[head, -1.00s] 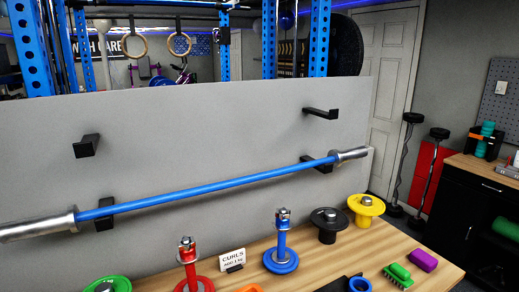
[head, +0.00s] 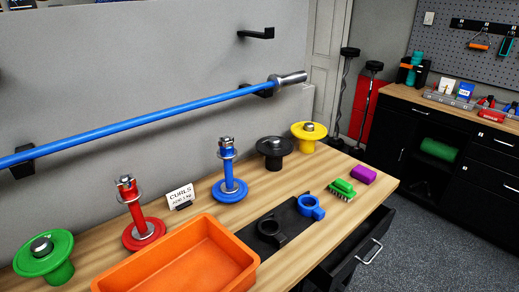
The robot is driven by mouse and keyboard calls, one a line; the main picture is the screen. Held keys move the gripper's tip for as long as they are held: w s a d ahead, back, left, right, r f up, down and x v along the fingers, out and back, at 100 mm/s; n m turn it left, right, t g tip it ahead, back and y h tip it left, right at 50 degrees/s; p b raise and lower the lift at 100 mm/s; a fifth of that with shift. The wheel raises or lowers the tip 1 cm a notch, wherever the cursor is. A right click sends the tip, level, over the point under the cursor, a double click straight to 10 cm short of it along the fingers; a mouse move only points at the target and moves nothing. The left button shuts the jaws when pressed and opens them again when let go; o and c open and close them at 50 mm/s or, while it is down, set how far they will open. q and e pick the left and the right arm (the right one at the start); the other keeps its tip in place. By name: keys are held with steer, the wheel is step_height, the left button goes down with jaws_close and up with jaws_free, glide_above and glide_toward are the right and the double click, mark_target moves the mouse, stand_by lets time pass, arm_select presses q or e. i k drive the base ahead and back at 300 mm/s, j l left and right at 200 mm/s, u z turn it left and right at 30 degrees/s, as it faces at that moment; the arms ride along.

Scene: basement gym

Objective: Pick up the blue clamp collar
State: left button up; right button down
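The blue clamp collar (head: 311,208) lies on a dark mat (head: 291,215) near the front edge of the wooden table (head: 340,164). It is a ring with a short tab and looks free of other things. A black clamp collar (head: 269,233) lies on the same mat, to its left and nearer to me. Neither of my grippers shows in the head view.
An orange tray (head: 180,262) stands to the left. An open drawer (head: 363,247) juts out below.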

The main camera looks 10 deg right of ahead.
mark_target(316, 212)
steer(key=l+u, duration=0.1)
steer(key=u, duration=0.4)
steer(key=l+u, duration=0.2)
steer(key=u, duration=0.25)
steer(key=l+u, duration=0.2)
steer(key=l, duration=0.25)
steer(key=l+u, duration=0.25)
steer(key=l, duration=0.2)
steer(key=k+l+u, duration=0.2)
steer(key=l, duration=0.25)
steer(key=l+u, duration=0.25)
steer(key=l, duration=0.2)
steer(key=k+l+u, duration=0.2)
steer(key=l, duration=0.2)
